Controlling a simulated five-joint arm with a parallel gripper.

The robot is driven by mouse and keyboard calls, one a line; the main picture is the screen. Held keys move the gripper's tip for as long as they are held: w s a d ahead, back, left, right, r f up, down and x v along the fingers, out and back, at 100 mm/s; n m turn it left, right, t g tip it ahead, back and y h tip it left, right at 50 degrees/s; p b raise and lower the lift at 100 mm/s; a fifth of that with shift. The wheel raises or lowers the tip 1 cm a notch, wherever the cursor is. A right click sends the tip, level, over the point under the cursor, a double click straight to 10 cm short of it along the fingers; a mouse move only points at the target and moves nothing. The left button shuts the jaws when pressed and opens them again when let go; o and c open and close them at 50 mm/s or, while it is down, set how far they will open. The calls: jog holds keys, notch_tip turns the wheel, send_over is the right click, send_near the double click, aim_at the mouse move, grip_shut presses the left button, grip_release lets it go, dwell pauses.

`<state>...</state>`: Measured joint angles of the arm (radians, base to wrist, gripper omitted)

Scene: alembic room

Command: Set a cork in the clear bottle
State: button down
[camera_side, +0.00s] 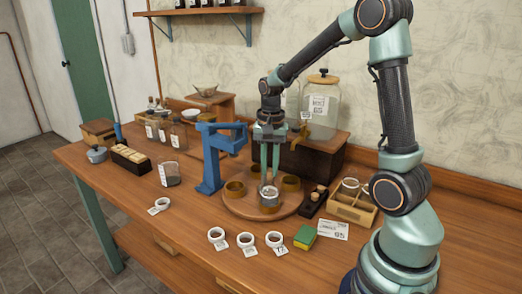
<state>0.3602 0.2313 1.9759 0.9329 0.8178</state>
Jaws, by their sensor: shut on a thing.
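My gripper (269,183) points straight down over a round wooden tray (232,206). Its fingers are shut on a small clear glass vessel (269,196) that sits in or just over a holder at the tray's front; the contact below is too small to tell. A small dark block (313,204) right of the tray holds what look like tan corks (318,190). A clear vessel with a pale label (168,174) stands left of the blue stand. I cannot tell which vessel is the clear bottle.
A blue stand (211,165) rises close left of my gripper. Brass-coloured cups (234,188) ring the tray. A wooden crate (352,209), a green-yellow sponge (305,237) and white tagged rings (246,240) lie around. A big jar (320,105) stands behind. The table's front left is mostly clear.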

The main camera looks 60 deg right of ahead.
aim_at(270, 170)
jog(key=shift+f, duration=0.25)
dwell(0.4)
jog(key=c, duration=0.7)
grip_release()
jog(key=shift+o, duration=0.3)
jog(key=o, duration=0.3)
jog(key=shift+o, duration=0.2)
jog(key=shift+r, duration=0.1)
jog(key=shift+r, duration=3.45)
